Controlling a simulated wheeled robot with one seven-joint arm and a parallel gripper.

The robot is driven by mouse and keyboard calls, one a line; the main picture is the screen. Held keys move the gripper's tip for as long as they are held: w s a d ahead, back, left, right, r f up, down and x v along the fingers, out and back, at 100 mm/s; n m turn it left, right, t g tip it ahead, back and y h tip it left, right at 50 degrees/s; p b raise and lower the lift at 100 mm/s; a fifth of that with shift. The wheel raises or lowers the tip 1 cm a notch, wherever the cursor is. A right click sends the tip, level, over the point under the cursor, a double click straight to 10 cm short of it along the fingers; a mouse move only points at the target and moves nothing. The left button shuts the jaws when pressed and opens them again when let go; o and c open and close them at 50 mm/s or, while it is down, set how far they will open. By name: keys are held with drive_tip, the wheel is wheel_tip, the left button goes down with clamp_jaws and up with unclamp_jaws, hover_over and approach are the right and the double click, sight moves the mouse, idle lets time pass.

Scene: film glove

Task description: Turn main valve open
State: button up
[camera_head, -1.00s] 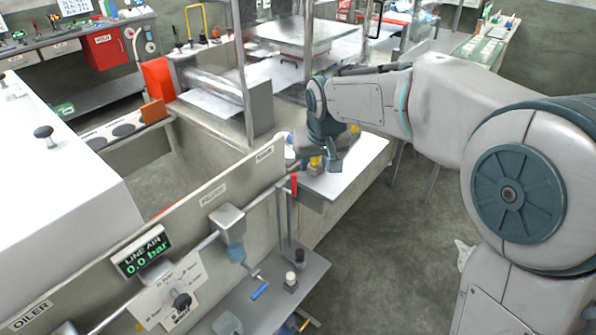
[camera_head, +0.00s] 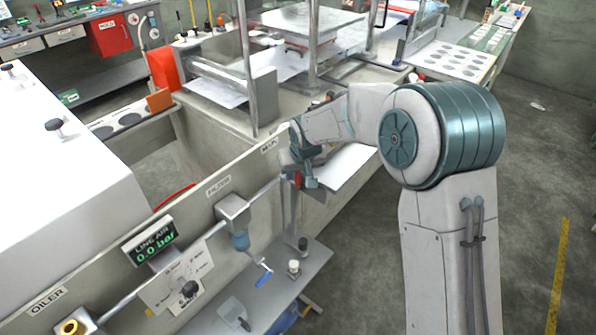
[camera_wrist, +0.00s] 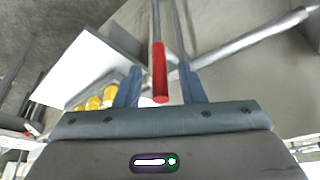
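The main valve's red lever (camera_head: 297,180) is at the right end of the air pipe, under a label that seems to read MAIN. In the wrist view the red lever (camera_wrist: 159,75) lies lengthwise between my two blue-grey fingers, its rounded end near the palm. My gripper (camera_wrist: 161,67) is open, with a visible gap on each side of the lever. In the head view my gripper (camera_head: 304,178) is at the lever and partly hides it. The line air display (camera_head: 153,241) reads 0.0 bar.
The pipe (camera_head: 205,240) runs along the panel past a filter bowl (camera_head: 240,241) and a knob (camera_head: 189,289). A grey shelf (camera_head: 265,300) with small fittings stands below. A white tabletop (camera_head: 350,163) is behind my gripper; yellow objects (camera_wrist: 95,102) show left in the wrist view.

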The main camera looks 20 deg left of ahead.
drive_tip(key=shift+w+a+f, duration=0.1)
drive_tip(key=shift+w+f, duration=0.1)
drive_tip(key=shift+f, duration=0.3)
clamp_jaws()
